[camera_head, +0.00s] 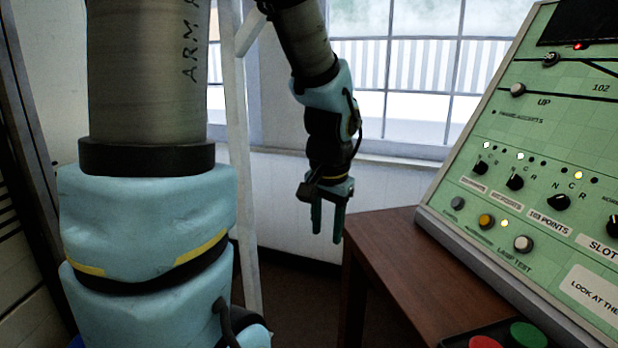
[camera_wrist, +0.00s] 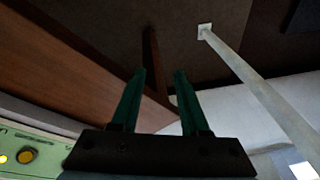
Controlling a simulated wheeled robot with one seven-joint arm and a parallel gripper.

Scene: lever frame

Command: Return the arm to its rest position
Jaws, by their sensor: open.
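My gripper (camera_head: 328,222) hangs from my arm in the middle of the head view, with its green fingers pointing down. It is open and empty, beside the left end of the wooden table (camera_head: 385,262). In the wrist view my gripper (camera_wrist: 159,75) shows its two green fingers apart, with nothing between the tips. Below them are the dark floor and a table leg (camera_wrist: 154,70). My arm runs up out of the top of the head view, and a large arm section fills the left side.
A green control panel (camera_head: 480,140) with knobs, lamps and switches stands on the table at right. Red and green buttons (camera_head: 528,334) sit at the front. A pale post (camera_head: 240,170) rises behind my arm, and shows in the wrist view (camera_wrist: 255,85). A window (camera_head: 415,70) is behind.

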